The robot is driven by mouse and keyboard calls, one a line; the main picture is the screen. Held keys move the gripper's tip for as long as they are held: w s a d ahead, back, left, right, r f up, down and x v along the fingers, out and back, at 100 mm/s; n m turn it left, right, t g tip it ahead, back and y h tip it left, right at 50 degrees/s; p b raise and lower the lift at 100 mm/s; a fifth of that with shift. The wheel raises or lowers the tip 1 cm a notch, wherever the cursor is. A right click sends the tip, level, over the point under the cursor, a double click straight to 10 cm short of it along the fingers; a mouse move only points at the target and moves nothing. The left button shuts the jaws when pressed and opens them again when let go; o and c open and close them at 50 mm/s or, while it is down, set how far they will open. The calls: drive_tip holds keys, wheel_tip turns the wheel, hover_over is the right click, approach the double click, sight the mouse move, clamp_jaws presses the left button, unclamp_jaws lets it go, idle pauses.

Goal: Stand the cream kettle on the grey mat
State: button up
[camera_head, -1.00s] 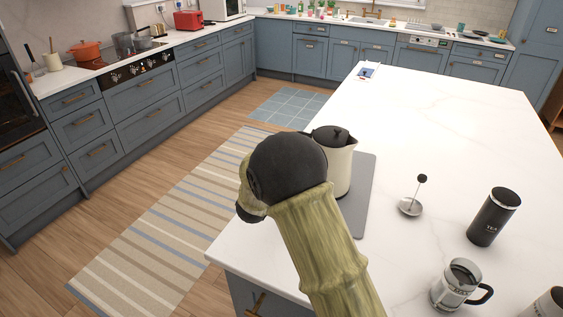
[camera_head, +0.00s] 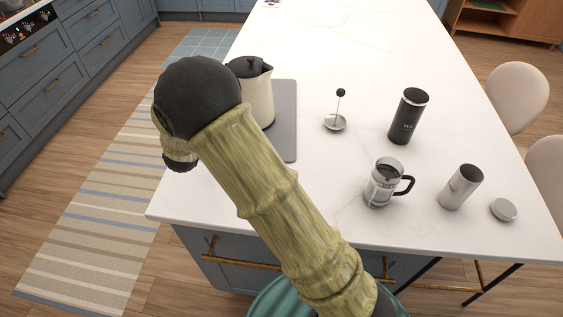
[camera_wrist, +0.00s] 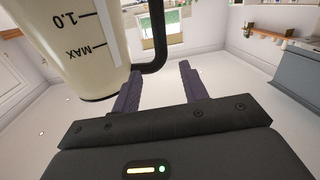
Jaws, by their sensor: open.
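The cream kettle (camera_head: 258,95) with a black lid stands upright on the island, at the left part of the grey mat (camera_head: 286,118). My arm hides some of its lower left side, so I cannot see its whole base. In the wrist view the kettle (camera_wrist: 75,45) is close up at the top left, with MAX and 1.0 marks and a dark handle (camera_wrist: 155,50). My gripper (camera_wrist: 158,82) is open, its two purple fingers apart near the handle. I cannot tell whether they touch it. In the head view my arm hides the fingers.
Chairs (camera_head: 516,95) stand at the right.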

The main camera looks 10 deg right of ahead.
drive_tip(key=s+d+f+g+y, duration=0.1)
drive_tip(key=s+d+g, duration=0.3)
drive_tip(key=s, duration=0.6)
drive_tip(key=s+d+f+n+g+y, duration=0.1)
drive_tip(key=s+d+f+g+y, duration=0.1)
drive_tip(key=s+d+g, duration=0.3)
drive_tip(key=s+d+f+n+g+y, duration=0.1)
drive_tip(key=s+d+f+g, duration=0.2)
drive_tip(key=s+d, duration=0.7)
drive_tip(key=shift+s+d+g+y, duration=0.15)
drive_tip(key=shift+s+g, duration=0.4)
drive_tip(key=shift+s, duration=0.8)
drive_tip(key=shift+s+d+g+y, duration=0.15)
drive_tip(key=shift+s+g, duration=0.4)
drive_tip(key=shift+s, duration=0.9)
drive_tip(key=shift+c, duration=0.2)
